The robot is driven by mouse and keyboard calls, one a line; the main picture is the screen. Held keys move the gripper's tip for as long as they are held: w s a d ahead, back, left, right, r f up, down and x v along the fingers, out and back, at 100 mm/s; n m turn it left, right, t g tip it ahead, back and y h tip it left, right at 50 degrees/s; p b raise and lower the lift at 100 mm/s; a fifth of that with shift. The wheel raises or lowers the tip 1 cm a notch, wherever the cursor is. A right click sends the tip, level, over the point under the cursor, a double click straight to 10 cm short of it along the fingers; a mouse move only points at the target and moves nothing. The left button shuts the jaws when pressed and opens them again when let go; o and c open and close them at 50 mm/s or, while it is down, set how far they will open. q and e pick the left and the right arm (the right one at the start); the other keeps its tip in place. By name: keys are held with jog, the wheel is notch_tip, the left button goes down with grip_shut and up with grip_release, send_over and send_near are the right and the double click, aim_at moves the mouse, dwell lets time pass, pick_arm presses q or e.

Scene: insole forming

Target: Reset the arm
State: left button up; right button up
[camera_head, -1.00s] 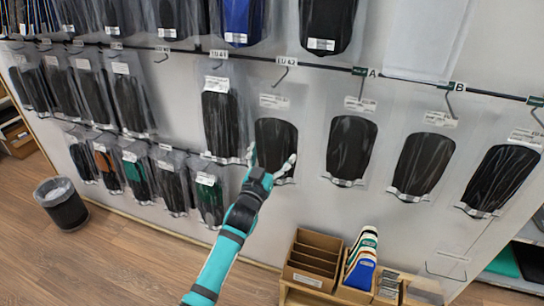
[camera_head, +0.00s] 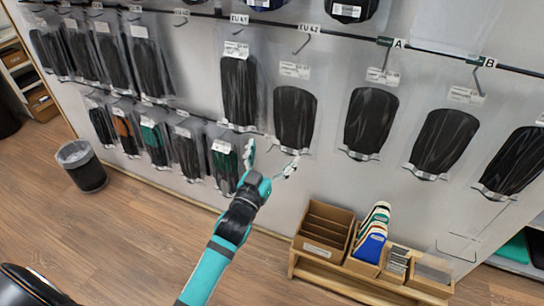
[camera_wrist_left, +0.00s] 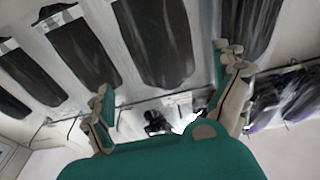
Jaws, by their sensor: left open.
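My left gripper (camera_head: 268,160) is open and empty in the head view, its two fingers spread wide in front of the wall below the EU 42 pouch (camera_head: 294,118). In the left wrist view the open fingers (camera_wrist_left: 165,95) show with nothing between them, and dark insoles in clear pouches (camera_wrist_left: 150,45) lie beyond. My teal and black left arm (camera_head: 225,240) reaches up from the bottom of the head view. My right gripper is not in view.
Several pouched insoles hang from rails on the wall, including the EU 41 pouch (camera_head: 239,90). A low wooden stand (camera_head: 350,290) carries a brown box (camera_head: 323,232) and coloured pieces (camera_head: 371,240). A bin (camera_head: 82,167) stands at left. The floor (camera_head: 120,240) is open.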

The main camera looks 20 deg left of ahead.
pick_arm(q)
jog(key=shift+s, duration=0.4)
jog(key=s+f+g+p, duration=0.1)
jog(key=s+f+g, duration=0.25)
jog(key=f, duration=0.85)
jog(key=s+d+f+m+g, duration=0.1)
jog(key=s+f+g, duration=0.3)
jog(key=f, duration=0.8)
jog(key=s+f+g+p, duration=0.15)
jog(key=s+f, duration=0.45)
jog(key=f, duration=0.7)
jog(key=s+a+f+g, duration=0.1)
jog(key=s+f+g, duration=0.2)
jog(key=s+f, duration=0.3)
jog(key=s+a+f+g, duration=0.1)
jog(key=s+f+g, duration=0.2)
jog(key=s, duration=1.4)
jog(key=s+a+f+m+g, duration=0.1)
jog(key=s+f+g, duration=0.2)
jog(key=s+f, duration=0.6)
jog(key=s, duration=0.3)
jog(key=shift+s+a+g+y, duration=0.2)
jog(key=shift+s+g+y, duration=0.1)
jog(key=shift+g, duration=0.1)
